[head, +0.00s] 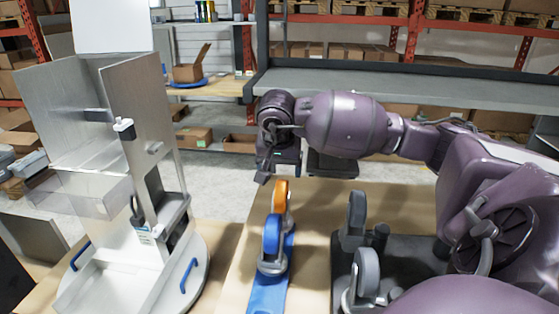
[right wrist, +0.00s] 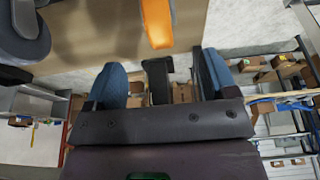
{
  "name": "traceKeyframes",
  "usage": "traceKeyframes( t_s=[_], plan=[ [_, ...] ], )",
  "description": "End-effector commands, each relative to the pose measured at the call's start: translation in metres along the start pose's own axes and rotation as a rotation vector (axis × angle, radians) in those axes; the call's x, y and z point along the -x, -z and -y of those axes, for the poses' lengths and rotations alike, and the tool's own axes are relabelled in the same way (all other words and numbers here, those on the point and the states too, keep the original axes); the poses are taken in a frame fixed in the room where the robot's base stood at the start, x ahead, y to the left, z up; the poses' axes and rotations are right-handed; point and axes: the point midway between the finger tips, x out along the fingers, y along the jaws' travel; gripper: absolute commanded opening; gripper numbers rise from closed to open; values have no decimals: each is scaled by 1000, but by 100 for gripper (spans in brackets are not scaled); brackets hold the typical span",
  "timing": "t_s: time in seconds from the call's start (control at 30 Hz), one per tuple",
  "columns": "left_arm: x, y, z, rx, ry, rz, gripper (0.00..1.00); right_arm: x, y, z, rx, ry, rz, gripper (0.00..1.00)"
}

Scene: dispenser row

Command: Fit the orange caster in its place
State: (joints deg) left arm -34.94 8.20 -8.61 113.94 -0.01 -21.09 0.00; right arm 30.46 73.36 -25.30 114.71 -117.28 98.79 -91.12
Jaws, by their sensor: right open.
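The orange caster (head: 281,194) stands upright at the far end of a blue strip (head: 268,292) on the table, behind a blue caster (head: 271,235). Its lower part is partly hidden by the blue caster. My right gripper (head: 266,168) is above and just behind the orange caster, apart from it. In the right wrist view the orange caster (right wrist: 157,22) shows at the top edge, beyond the open, empty fingers (right wrist: 163,75). A dark base plate (head: 415,262) with grey casters (head: 356,214) lies to the right. My left gripper is out of view.
A white dispenser stand (head: 120,245) with a clear tray (head: 85,190) and blue handles rises at the left. A grey shelf (head: 400,85) runs behind my right arm. Bare tabletop (head: 320,195) lies between the blue strip and the base plate.

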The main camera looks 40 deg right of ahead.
Motion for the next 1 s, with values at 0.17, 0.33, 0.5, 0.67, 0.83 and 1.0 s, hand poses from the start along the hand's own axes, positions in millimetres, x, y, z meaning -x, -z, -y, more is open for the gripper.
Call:
traceKeyframes(
  t_s=[0.17, 0.33, 0.5, 0.67, 0.83, 1.0],
  plan=[
    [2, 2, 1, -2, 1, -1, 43, -29, -1, 0, -1, -1, 6, 79],
    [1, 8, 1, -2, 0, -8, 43, -56, -2, 0, -1, -1, 6, 79],
    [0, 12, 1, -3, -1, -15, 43, -76, -1, 0, -1, 0, 5, 79],
    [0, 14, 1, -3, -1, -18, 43, -87, -1, 0, -1, 0, 3, 79],
    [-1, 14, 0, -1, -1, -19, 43, -90, -1, 0, -1, 0, 2, 79],
    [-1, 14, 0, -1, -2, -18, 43, -90, -1, 0, 0, 0, 2, 79]
  ],
)
